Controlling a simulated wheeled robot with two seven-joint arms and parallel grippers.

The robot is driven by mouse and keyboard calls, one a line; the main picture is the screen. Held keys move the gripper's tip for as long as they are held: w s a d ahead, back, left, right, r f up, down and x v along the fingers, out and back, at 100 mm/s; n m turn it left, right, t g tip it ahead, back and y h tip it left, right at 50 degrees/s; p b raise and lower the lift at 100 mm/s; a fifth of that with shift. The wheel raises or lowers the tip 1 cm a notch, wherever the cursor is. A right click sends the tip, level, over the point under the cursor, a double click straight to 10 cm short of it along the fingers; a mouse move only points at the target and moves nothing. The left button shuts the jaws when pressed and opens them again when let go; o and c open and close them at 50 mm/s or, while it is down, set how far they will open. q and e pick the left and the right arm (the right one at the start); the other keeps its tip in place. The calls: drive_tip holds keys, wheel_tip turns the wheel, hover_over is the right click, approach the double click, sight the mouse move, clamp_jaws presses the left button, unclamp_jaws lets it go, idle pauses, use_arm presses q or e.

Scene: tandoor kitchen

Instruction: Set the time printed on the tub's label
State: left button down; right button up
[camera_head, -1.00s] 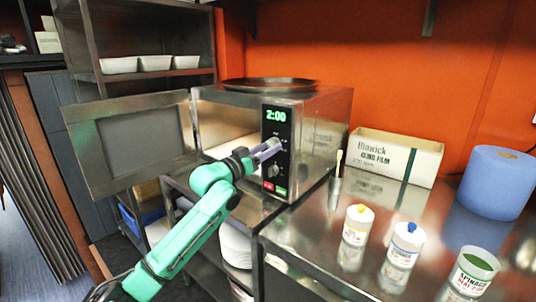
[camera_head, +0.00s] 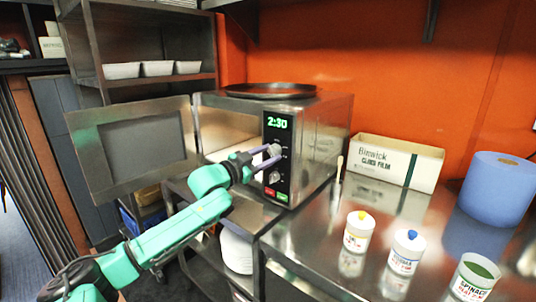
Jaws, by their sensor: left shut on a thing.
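The microwave (camera_head: 318,140) stands on the steel counter with its door (camera_head: 135,148) swung open to the left. Its green display (camera_head: 277,123) reads 2:30. My left gripper (camera_head: 270,154) is shut on the upper knob (camera_head: 275,150) of the control panel. A second knob (camera_head: 275,177) sits below it, above a red and a green button. A white tub (camera_head: 473,278) with green contents stands at the lower right. Its label shows "SPINACH" in part; the smaller print is too small to read and no time can be made out. My right gripper is not in view.
Two white bottles, one with a yellow cap (camera_head: 358,231) and one with a blue cap (camera_head: 405,252), stand on the counter (camera_head: 318,248). A cling film box (camera_head: 396,161) and a blue roll (camera_head: 498,186) are behind. A dark round pan (camera_head: 270,90) lies on the microwave.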

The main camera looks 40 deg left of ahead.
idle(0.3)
use_arm(q)
drive_tip(key=shift+c, duration=1.8)
unclamp_jaws()
drive_tip(key=shift+s, duration=0.1)
drive_tip(key=shift+s+f, duration=0.2)
drive_tip(key=shift+s, duration=0.35)
drive_tip(key=s+a+p, duration=0.1)
drive_tip(key=s+p, duration=0.5)
drive_tip(key=s, duration=0.7)
drive_tip(key=shift+f, duration=0.25)
drive_tip(key=shift+a, duration=0.1)
